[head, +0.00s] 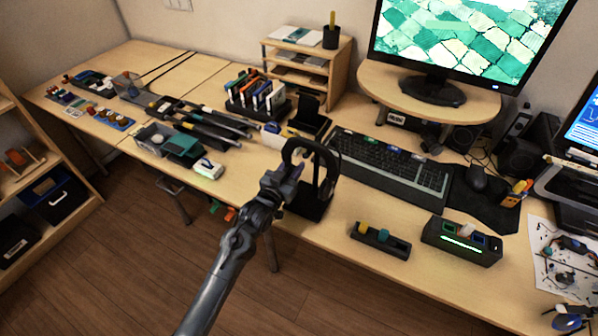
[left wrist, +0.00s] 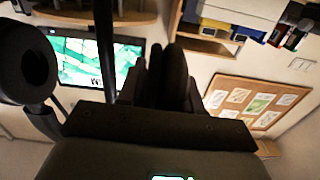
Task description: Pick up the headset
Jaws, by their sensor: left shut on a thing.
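The black headset (head: 332,162) is an arch at the table's front edge in the head view, at a black stand (head: 312,207) with a flat base. I cannot tell whether it still rests on the stand. My left gripper (head: 288,178) is at the headset's left side and shut on it. In the left wrist view my left gripper (left wrist: 172,82) has dark padded material between its fingers. A round black ear cup (left wrist: 27,68) hangs at the left there, beside a dark upright bar (left wrist: 104,45). My right gripper is in neither view.
A black keyboard (head: 390,165) lies right of the stand. A small black holder (head: 380,241) and a box with a green light (head: 461,243) stand on the front right. Rods and trays crowd the left. The front edge between stand and holder is clear.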

